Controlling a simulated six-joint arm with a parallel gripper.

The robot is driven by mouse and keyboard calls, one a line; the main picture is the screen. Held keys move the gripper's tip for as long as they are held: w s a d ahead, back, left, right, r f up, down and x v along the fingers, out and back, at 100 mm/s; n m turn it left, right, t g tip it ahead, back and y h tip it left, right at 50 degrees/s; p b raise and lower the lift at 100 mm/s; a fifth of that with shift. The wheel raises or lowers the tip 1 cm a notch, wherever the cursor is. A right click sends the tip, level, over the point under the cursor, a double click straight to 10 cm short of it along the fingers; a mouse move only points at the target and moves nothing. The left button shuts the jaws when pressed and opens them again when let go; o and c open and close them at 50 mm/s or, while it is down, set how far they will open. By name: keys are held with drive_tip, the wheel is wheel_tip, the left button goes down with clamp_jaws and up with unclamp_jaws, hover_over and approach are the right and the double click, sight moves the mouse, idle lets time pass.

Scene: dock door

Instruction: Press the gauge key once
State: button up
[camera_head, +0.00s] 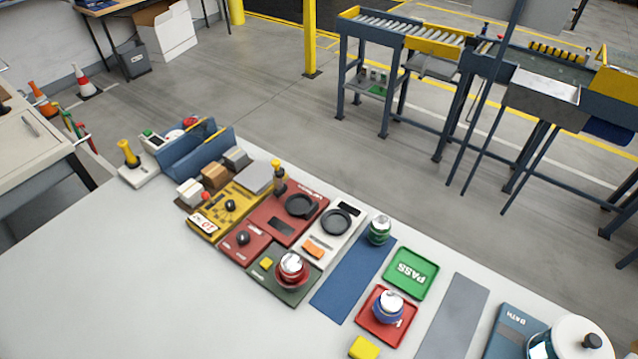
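No part is clearly labelled as the gauge key, and the small lettering is too blurred to read. A dark green panel (298,292) has a small yellow key (267,263) near its left corner. I cannot tell which of these is the gauge. My gripper is not in view.
Left of these are red panels with a black knob (243,238), a yellow panel (225,210) and small boxes. A blue mat (352,277), green PASS tray (412,272) and red tray (371,328) lie right. A white round object (582,340) stands bottom right. The front-left tabletop (130,290) is clear.

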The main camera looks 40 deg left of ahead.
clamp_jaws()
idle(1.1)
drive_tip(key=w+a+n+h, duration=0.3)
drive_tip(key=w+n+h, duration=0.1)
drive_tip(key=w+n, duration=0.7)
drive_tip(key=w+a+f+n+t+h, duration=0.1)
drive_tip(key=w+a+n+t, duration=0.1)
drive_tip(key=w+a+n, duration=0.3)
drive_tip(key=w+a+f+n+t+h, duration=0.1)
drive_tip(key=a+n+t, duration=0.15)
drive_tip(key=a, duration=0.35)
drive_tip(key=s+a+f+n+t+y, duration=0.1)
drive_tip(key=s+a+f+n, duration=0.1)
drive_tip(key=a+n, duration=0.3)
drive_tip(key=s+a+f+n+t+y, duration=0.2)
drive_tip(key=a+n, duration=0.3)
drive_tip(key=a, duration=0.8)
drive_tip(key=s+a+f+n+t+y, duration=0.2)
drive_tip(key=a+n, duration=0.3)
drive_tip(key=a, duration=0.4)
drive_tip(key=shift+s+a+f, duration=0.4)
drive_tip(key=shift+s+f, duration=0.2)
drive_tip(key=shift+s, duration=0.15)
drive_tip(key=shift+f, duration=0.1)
